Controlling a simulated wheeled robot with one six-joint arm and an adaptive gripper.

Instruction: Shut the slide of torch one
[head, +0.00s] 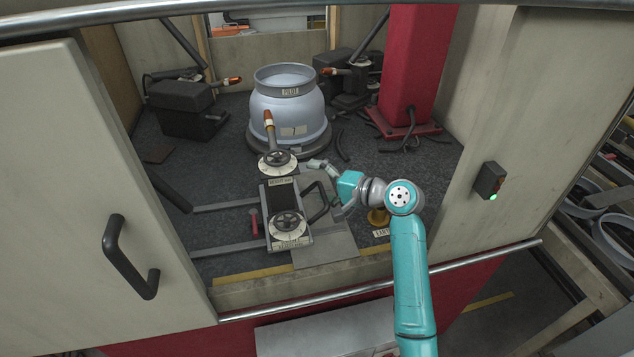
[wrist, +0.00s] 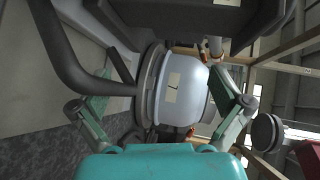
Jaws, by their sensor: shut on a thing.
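The torch slide (head: 302,240) is a grey carriage with a dark ribbed top in the head view. A far dial (head: 277,160) and a near dial (head: 289,224) with black handwheels sit at its ends. Its label is too small to read surely. A torch (head: 269,128) with an orange and white tip stands at its far end, close to the pale blue-grey vessel (head: 290,103). A black bar handle (head: 322,207) is on the slide's right side; it also shows in the wrist view (wrist: 58,55). My gripper (head: 327,188) is shut on this handle with fingers wide apart; the contact is partly hidden.
Two rails (head: 230,248) run left from the slide. More torch units stand behind at left (head: 182,104) and right (head: 350,85). A red column (head: 412,60) rises at back right. A front rail (head: 480,256) and a left door (head: 80,190) frame the opening.

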